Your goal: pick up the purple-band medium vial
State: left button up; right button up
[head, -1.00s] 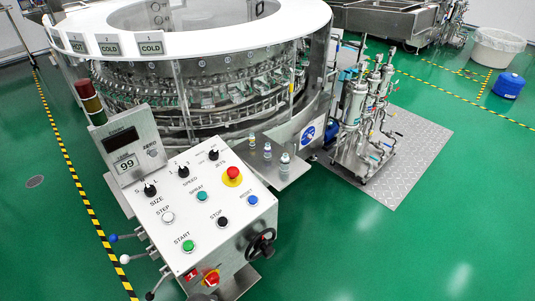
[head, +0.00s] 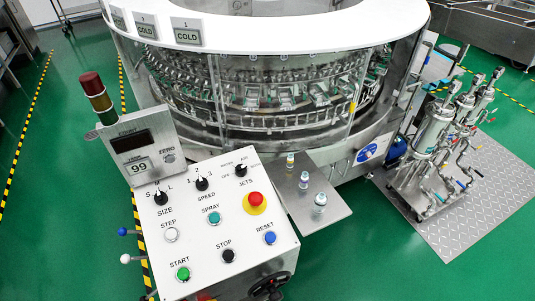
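Three small vials stand upright on a grey metal shelf (head: 335,212) beside the control panel. The rear vial (head: 290,159) is the smallest and has a yellowish band. The middle vial (head: 304,180) is medium in size; its band looks bluish or purple, but it is too small to be sure. The front vial (head: 320,203) is the largest, with a pale cap; its band colour is unclear. Neither of my grippers shows in the head view.
The control panel (head: 190,245) with knobs, buttons and a red emergency stop (head: 256,200) stands left of the shelf. The round washer (head: 270,95) rises behind it. A pump unit (head: 432,140) on a metal plate stands right. Green floor is clear at front right.

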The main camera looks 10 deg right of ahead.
aim_at(303, 181)
jog(key=i+l+u, duration=0.25)
jog(key=l+u, duration=0.2)
jog(key=i+l+u, duration=0.15)
jog(key=l+u, duration=0.8)
jog(key=l, duration=0.2)
jog(key=l+u, duration=0.45)
jog(key=l, duration=0.15)
